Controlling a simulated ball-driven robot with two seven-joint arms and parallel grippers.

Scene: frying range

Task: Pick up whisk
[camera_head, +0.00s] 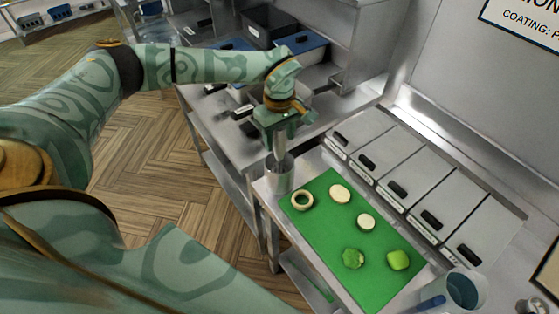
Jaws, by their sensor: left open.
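My left gripper (279,133) points down, open, just above a grey metal cup (279,180). The cup stands upright at the near left corner of the board table. A thin grey upright piece shows between the gripper and the cup's mouth; it may be part of the whisk, but I cannot tell it from the gripper's fingers. No whisk shows clearly elsewhere. My right gripper is not in view.
A green cutting board (372,293) holds cut vegetable pieces (340,193). Lidded metal bins (410,176) line the back of the table. A blue container (466,289) stands at the lower right. A steel counter with dark bins (268,25) lies behind the gripper.

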